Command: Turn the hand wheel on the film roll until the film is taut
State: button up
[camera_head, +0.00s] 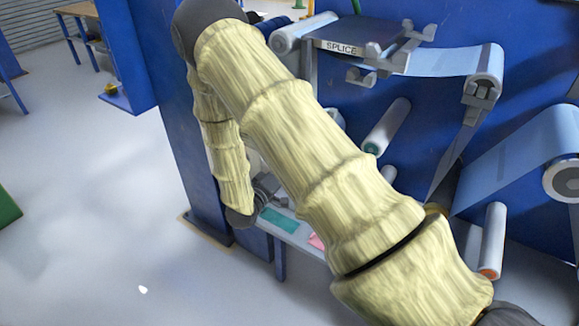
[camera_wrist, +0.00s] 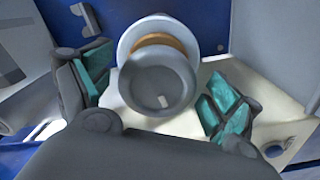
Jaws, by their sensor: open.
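In the wrist view a round grey hand wheel (camera_wrist: 158,80) sits in front of a tan ring and a larger pale disc. My gripper (camera_wrist: 155,100) is open, with one teal-padded finger to the left of the wheel and one to the right. Neither pad visibly touches the wheel. In the head view my sleeved arm hides the wheel and most of my gripper. A blue translucent film (camera_head: 450,62) runs over rollers at the upper right, and a wide film strip (camera_head: 525,150) slopes down at the right.
A splice table (camera_head: 365,32) stands at the top of the blue machine. Several rollers, including a white one (camera_head: 493,240), stick out from its panel. A narrow shelf (camera_head: 292,228) with a teal patch lies below my arm. The grey floor at left is mostly clear.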

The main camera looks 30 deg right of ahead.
jog(key=v, duration=1)
jog(key=shift+s+a, duration=0.15)
jog(key=shift+a, duration=0.15)
jog(key=shift+f, duration=0.15)
jog(key=s+a+f+n+y, duration=0.1)
jog(key=s+f+y, duration=0.4)
jog(key=f, duration=0.5)
jog(key=s+a+f+n+y, duration=0.1)
jog(key=s+f+y, duration=0.35)
jog(key=f, duration=0.45)
jog(key=s+a+f+g+y, duration=0.2)
jog(key=s, duration=0.6)
jog(key=s+a+f+g+y, duration=0.2)
jog(key=s+a+f+y, duration=0.1)
jog(key=s, duration=0.5)
jog(key=s+a+f+m+g+y, duration=0.1)
jog(key=s+a+f+g+y, duration=0.1)
jog(key=s, duration=0.7)
jog(key=shift+a+f+g, duration=0.3)
jog(key=shift+f+g, duration=0.1)
jog(key=shift+w, duration=0.1)
